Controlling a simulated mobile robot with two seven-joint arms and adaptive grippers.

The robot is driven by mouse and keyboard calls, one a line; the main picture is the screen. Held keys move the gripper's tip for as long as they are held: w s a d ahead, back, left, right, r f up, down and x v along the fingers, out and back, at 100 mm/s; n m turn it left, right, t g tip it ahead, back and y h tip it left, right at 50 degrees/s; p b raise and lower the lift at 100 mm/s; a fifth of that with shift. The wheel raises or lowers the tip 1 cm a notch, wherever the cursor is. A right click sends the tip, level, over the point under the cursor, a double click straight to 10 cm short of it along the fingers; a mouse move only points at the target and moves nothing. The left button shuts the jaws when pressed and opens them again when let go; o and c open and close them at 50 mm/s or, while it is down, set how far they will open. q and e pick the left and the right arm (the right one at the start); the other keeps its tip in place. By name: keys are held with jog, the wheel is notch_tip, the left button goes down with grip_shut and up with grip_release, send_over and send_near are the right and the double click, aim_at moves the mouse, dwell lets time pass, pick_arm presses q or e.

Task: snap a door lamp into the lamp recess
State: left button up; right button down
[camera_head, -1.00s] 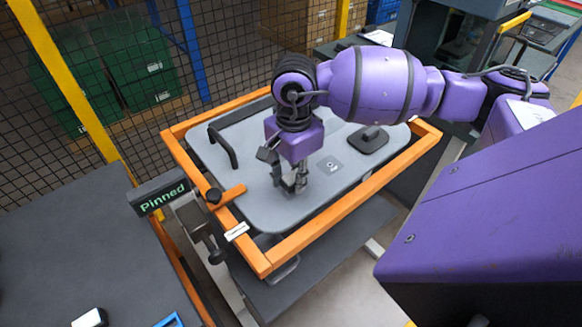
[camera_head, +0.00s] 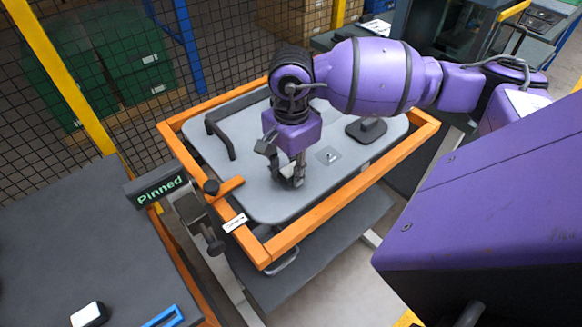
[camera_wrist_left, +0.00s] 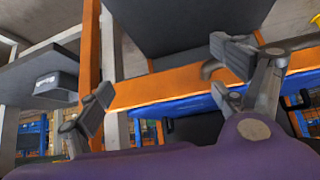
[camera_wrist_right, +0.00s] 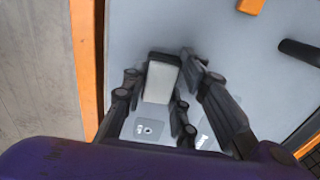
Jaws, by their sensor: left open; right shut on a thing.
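My right gripper (camera_head: 290,178) points down over the grey door panel (camera_head: 262,198). It is shut on a door lamp, a pale block with a dark grey end, seen between the fingers in the right wrist view (camera_wrist_right: 159,82). A small square plate with a dark mark (camera_head: 328,156), possibly the lamp recess, lies right of the gripper on the panel. In the right wrist view a square plate with a round mark (camera_wrist_right: 148,130) shows below the lamp, apart from it in the picture. My left gripper (camera_wrist_left: 166,82) is open and empty, away from the panel; the head view does not show it.
An orange frame (camera_head: 335,207) surrounds the panel. A black handle (camera_head: 222,135) and a dark block on a pad (camera_head: 372,127) stand on it. A "Pinned" sign (camera_head: 160,192) is at left. A white-and-black piece (camera_head: 90,314) lies on the dark table (camera_head: 70,240).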

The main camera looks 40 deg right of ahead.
pick_arm(q)
jog(key=shift+s+f, duration=0.2)
jog(key=shift+f, duration=0.05)
pick_arm(e)
jog(key=shift+f, duration=0.3)
pick_arm(q)
jog(key=shift+d, duration=0.1)
dwell(0.5)
jog(key=shift+s+f+b, duration=0.3)
jog(key=shift+f+b, duration=0.1)
jog(key=shift+f, duration=0.1)
pick_arm(e)
jog(key=shift+f, duration=0.55)
